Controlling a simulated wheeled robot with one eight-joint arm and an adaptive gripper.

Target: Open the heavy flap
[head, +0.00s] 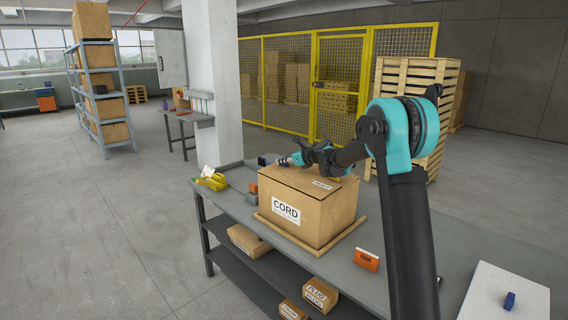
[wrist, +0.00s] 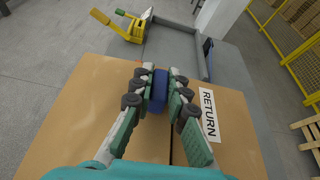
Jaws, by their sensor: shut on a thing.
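A cardboard box (head: 312,222) labelled CORD stands on the grey workbench (head: 232,208). Its top is closed, with two flaps meeting at a seam. In the wrist view the left flap (wrist: 75,110) is plain, and the right flap (wrist: 238,140) bears a RETURN label. My gripper (head: 284,161) is over the far part of the box top. In the wrist view my gripper (wrist: 158,92) is shut on a blue block-like piece (wrist: 159,90) near the seam. Whether that piece is fixed to a flap is hidden by the fingers.
An orange item (head: 367,260) stands at the box's right on the bench. A white board (head: 500,294) with a blue piece (head: 509,301) is at the lower right. Small boxes sit on the lower shelf (head: 262,280).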

